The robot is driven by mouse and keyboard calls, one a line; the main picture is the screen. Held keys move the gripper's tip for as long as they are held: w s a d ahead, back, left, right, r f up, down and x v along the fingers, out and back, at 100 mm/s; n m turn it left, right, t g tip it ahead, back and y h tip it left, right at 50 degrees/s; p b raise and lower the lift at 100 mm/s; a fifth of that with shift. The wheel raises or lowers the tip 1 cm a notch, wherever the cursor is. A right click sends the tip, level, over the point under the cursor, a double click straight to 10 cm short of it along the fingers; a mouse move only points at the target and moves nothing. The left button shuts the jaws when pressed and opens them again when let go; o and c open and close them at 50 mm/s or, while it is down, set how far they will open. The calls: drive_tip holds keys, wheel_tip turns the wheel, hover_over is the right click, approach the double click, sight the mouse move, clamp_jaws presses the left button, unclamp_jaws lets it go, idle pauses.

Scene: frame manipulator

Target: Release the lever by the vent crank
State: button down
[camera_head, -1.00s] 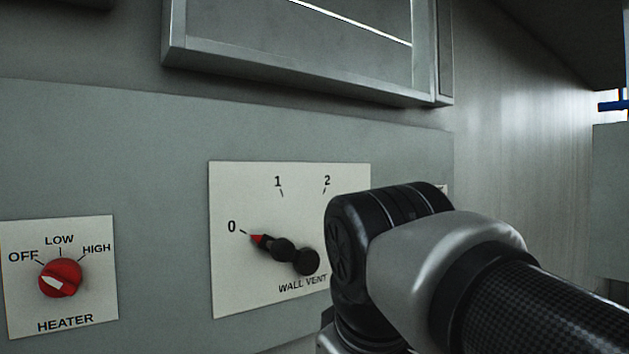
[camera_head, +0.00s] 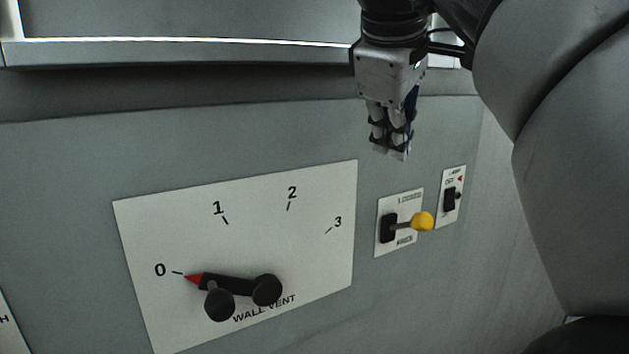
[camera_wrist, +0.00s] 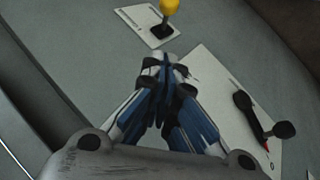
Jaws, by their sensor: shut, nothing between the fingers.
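The lever (camera_head: 421,221) has a yellow knob on a short stem. It comes out of a black slot on a small white plate (camera_head: 384,242), just right of the wall vent plate. The lever also shows at the top of the wrist view (camera_wrist: 168,8). The vent crank (camera_head: 235,288) is black with a red tip, and its pointer is at 0. It also shows at the right of the wrist view (camera_wrist: 250,112). My gripper (camera_head: 391,152) is shut and empty, pointing down above the lever plate and apart from the lever. Its closed fingers show in the wrist view (camera_wrist: 166,70).
A small plate with a black toggle switch (camera_head: 450,198) is right of the lever. A metal-framed ledge (camera_head: 180,52) runs above the panel. The grey panel (camera_head: 60,180) around the vent plate is clear. My arm covers the upper right.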

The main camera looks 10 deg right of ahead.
drive_tip(key=b, duration=0.2)
approach(409, 223)
drive_tip(key=w+d+f, duration=0.1)
drive_tip(key=w+f, duration=0.2)
drive_tip(key=w, duration=0.1)
drive_tip(key=shift+w+f, duration=0.15)
drive_tip(key=shift+f, duration=0.15)
drive_tip(key=shift+b, duration=0.35)
